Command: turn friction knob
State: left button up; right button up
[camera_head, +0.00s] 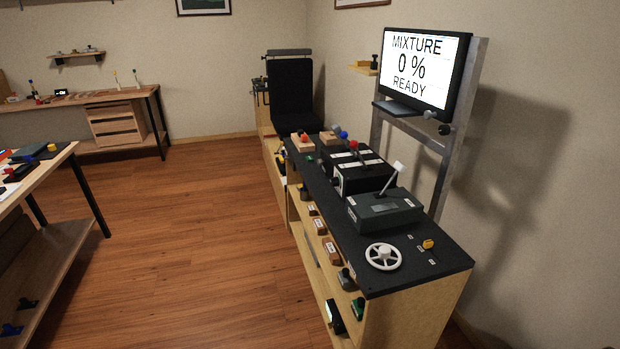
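The cockpit panel is a long black-topped console (400,288) along the right wall. On it are a dark grey lever box (383,212) with a white-handled lever (398,168), and black lever boxes (362,178) behind it with red and blue knobs (354,145). A white handwheel (383,257) lies at the near end, beside a small yellow knob (428,244). I cannot tell which of these is the friction knob; labels are too small to read. Neither of my grippers is in view.
A monitor (425,68) on a metal frame reads "MIXTURE 0 % READY". Small labelled parts (321,226) line the console's left side. A black seat (293,93) stands behind the console. Tables stand at the left (48,172) and back left (75,108). The wooden floor (195,240) between is clear.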

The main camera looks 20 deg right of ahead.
aim_at(335, 181)
jog(key=z, duration=0.25)
jog(key=i, duration=0.75)
jog(key=z, duration=1.1)
jog(key=i, duration=0.5)
jog(key=z, duration=0.5)
